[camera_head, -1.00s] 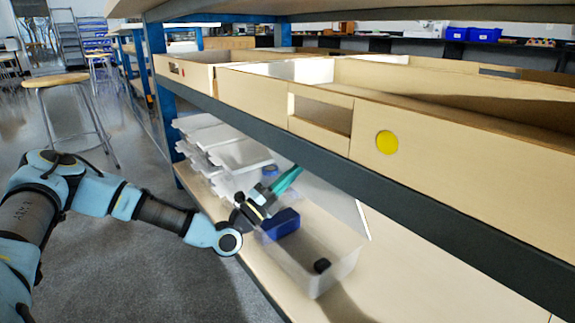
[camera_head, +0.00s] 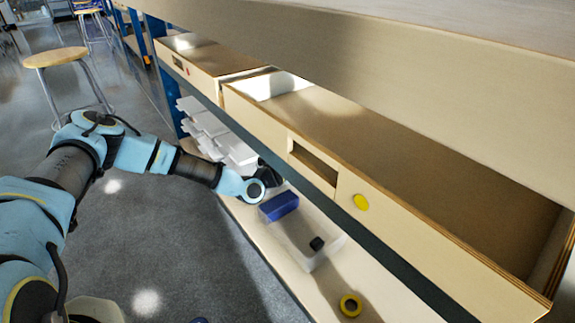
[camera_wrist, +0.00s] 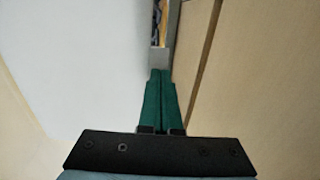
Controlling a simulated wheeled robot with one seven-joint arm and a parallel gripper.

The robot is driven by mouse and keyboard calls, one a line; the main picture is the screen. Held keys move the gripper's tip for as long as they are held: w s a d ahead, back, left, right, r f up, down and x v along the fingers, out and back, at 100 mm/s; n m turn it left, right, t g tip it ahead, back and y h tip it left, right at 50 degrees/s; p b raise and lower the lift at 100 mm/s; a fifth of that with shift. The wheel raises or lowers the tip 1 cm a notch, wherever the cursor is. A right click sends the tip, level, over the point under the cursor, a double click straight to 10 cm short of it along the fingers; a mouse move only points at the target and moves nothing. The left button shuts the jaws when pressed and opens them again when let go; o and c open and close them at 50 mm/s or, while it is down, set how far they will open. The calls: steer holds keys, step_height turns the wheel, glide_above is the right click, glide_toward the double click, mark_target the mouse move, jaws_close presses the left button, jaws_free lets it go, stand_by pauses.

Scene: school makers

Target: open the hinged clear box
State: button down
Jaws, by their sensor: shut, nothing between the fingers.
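The clear box (camera_head: 325,256) sits on the lower shelf in the head view, with a blue block (camera_head: 279,206) and a small black object (camera_head: 316,243) seen in it. Its top looks uncovered from here; the lid is largely hidden by the drawer unit above. In the wrist view, my gripper (camera_wrist: 161,73) has its green fingers together and empty, pointing along a narrow gap beside a wide pale panel (camera_wrist: 75,65), which may be the lid. I cannot tell if they touch it. In the head view, my fingers are hidden behind my wrist and the shelf edge.
Wooden drawers (camera_head: 300,115) on the upper shelf overhang the box closely. Stacked white trays (camera_head: 220,135) stand behind it to the left. A yellow-and-black ring (camera_head: 350,305) lies in front on the lower shelf. A stool (camera_head: 56,60) stands on the open floor at left.

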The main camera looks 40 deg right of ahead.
steer(key=d+p, duration=0.1)
steer(key=d+y+p, duration=0.1)
steer(key=p, duration=0.1)
steer(key=shift+d+r, duration=0.15)
steer(key=shift+r, duration=0.1)
stand_by(0.4)
steer(key=a+p, duration=0.2)
steer(key=a, duration=1.2)
steer(key=shift+w+p, duration=0.25)
steer(key=shift+p, duration=0.15)
